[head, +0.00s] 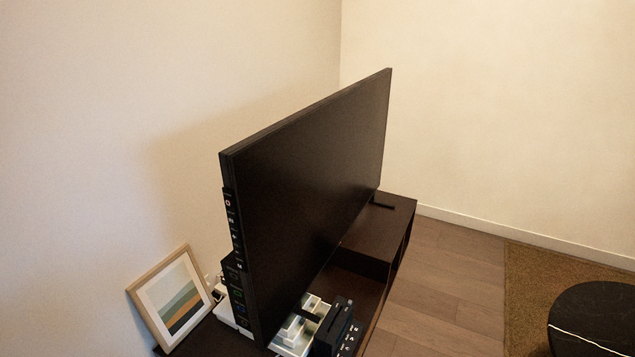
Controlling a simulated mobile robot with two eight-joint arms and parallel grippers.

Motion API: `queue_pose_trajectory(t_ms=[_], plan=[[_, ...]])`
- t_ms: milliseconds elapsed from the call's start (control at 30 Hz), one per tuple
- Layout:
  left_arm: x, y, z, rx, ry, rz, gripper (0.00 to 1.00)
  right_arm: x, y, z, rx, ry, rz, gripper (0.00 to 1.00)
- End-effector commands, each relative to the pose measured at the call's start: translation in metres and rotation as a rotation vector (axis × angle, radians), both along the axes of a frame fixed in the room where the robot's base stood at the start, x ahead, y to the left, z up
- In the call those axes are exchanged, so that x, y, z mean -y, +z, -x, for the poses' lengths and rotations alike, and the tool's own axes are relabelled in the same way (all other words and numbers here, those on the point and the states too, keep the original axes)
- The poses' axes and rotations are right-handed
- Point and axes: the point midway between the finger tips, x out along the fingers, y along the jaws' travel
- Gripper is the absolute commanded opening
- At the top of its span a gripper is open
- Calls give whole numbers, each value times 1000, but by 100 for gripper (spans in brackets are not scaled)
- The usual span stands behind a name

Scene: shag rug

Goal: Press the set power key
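A large flat television (310,190) stands upright on a dark wood media cabinet (385,222), seen at an angle with its dark screen facing right. A strip of small keys with light symbols (232,225) runs down its near left edge. A ring-like symbol shows near the strip's top, but I cannot tell for sure which key is the power key. More coloured marks show lower on that edge. Neither of my grippers is in view.
A framed striped picture (172,298) leans by the wall at the left of the television. A black box with small markings (338,328) stands in front of the screen. A round black table (592,318) is at the lower right, by a brown rug (545,280).

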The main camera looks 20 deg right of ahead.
Motion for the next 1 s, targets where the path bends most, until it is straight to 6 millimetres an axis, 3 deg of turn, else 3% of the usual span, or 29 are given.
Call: queue_pose_trajectory(t_ms=[267,567,1000], plan=[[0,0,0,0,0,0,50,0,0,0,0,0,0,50],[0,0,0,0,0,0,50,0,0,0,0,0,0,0],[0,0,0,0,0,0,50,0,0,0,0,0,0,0]])
